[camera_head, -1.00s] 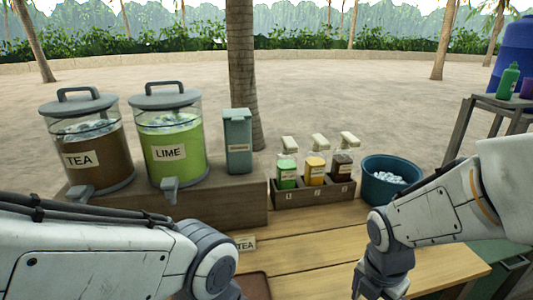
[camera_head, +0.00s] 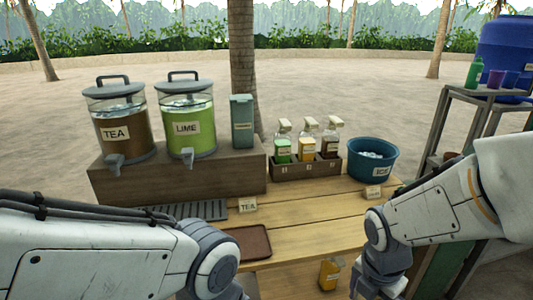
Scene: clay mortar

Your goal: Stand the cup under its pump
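Three pump bottles stand side by side in a wooden rack: a green one (camera_head: 283,150), a yellow one (camera_head: 307,149) and a dark brown one (camera_head: 330,147), each with a pale pump head. No cup shows under these pumps. A purple cup (camera_head: 495,78) stands on the grey shelf at the far right, with a blue one (camera_head: 511,79) beside it. My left arm reaches in from the left and my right arm from the right. Both wrists are low in the picture, and their fingers are out of sight below the frame.
Tea (camera_head: 124,124) and lime (camera_head: 187,122) dispensers stand on a wooden riser (camera_head: 180,178). A blue ice tub (camera_head: 372,158) sits right of the rack. A brown tray (camera_head: 243,243) lies near the front. The table's middle (camera_head: 310,212) is clear.

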